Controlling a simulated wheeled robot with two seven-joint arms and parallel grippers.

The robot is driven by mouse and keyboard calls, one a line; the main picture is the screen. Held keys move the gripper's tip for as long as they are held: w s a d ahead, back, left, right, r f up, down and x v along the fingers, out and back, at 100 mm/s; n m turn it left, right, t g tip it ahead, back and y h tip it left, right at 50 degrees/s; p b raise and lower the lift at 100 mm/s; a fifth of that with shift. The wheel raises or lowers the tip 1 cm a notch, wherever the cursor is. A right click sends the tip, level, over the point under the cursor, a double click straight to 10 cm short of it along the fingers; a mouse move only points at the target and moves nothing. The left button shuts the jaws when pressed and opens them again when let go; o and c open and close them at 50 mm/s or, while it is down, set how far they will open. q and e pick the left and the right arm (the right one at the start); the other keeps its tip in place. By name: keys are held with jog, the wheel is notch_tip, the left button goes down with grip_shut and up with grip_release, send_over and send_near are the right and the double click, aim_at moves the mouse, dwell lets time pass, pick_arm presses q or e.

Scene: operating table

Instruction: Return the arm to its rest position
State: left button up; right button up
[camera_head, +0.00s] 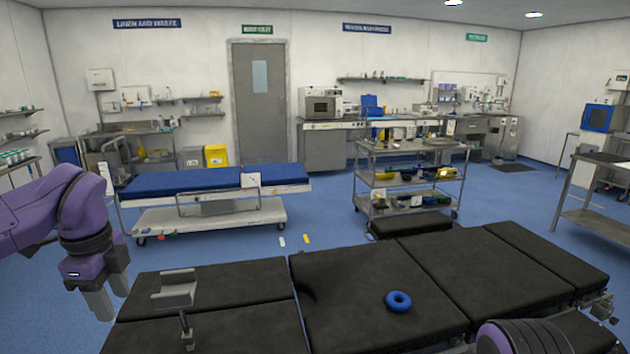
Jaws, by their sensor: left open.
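My left arm (60,215), purple with dark joints, comes in from the left. Its gripper (109,293) points down with its fingers apart and nothing between them. It shows at the left end of the black padded operating table (370,280); I cannot tell its exact height over the table. Part of my right arm (508,337) shows at the bottom edge on the right. My right gripper is out of view.
A blue ring (398,301) lies on the table's middle pad. A grey holder (176,288) stands near its left end. Behind are a blue-topped stretcher (190,183) and a loaded steel cart (408,178). A metal side table (595,215) stands at right. Blue floor lies between.

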pick_arm(q)
jog(key=w+a+f+m+t+y, duration=0.2)
jog(key=w+f+m+t+y, duration=0.35)
jog(key=m, duration=0.95)
jog(key=s+d+f+m+t+b, duration=0.1)
jog(key=d+f+m, duration=0.2)
jog(key=f+m, duration=0.6)
jog(key=s+d+f+m+t+b, duration=0.1)
jog(key=d+f+m, duration=0.2)
jog(key=f+m, duration=0.6)
jog(key=s+d+f+m+h, duration=0.25)
jog(key=s+f+m, duration=0.6)
jog(key=f, duration=0.45)
jog(key=s+a+f+m+g, duration=0.1)
jog(key=s+f, duration=0.4)
jog(key=s, duration=0.5)
jog(key=s+a+f+m+g+b, duration=0.1)
jog(key=s+f+m+g, duration=0.3)
jog(key=s, duration=0.7)
jog(key=shift+f+m, duration=0.75)
pick_arm(e)
jog(key=f, duration=0.3)
jog(key=shift+w+f, duration=0.4)
